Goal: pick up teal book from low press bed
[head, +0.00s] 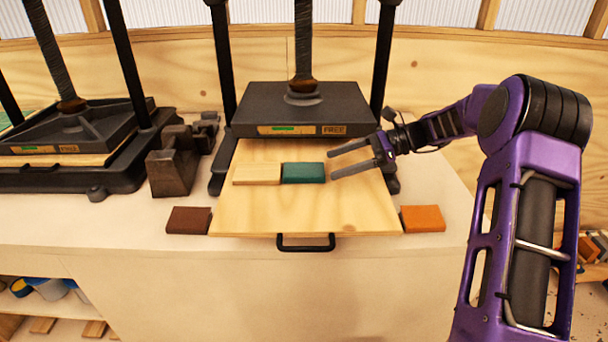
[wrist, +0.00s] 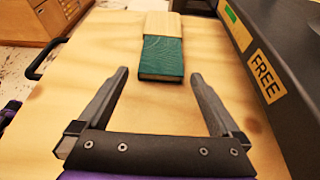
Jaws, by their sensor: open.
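The teal book (head: 304,173) lies flat on the pale wooden press bed (head: 300,215), below and in front of the dark press plate (head: 300,104). Its left end meets a light wooden block (head: 257,174). My gripper (head: 332,164) is open and empty to the right of the book, its fingers pointing toward it. In the wrist view the teal book (wrist: 162,58) lies ahead, beyond and roughly between the fingertips of my gripper (wrist: 159,76). The wooden block (wrist: 162,25) is behind it.
A brown block (head: 188,220) and an orange block (head: 422,218) lie beside the bed's front corners. A black handle (head: 306,242) is on its front edge. Black posts (head: 383,60) flank the plate. Dark metal weights (head: 175,160) and another press (head: 75,135) stand left.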

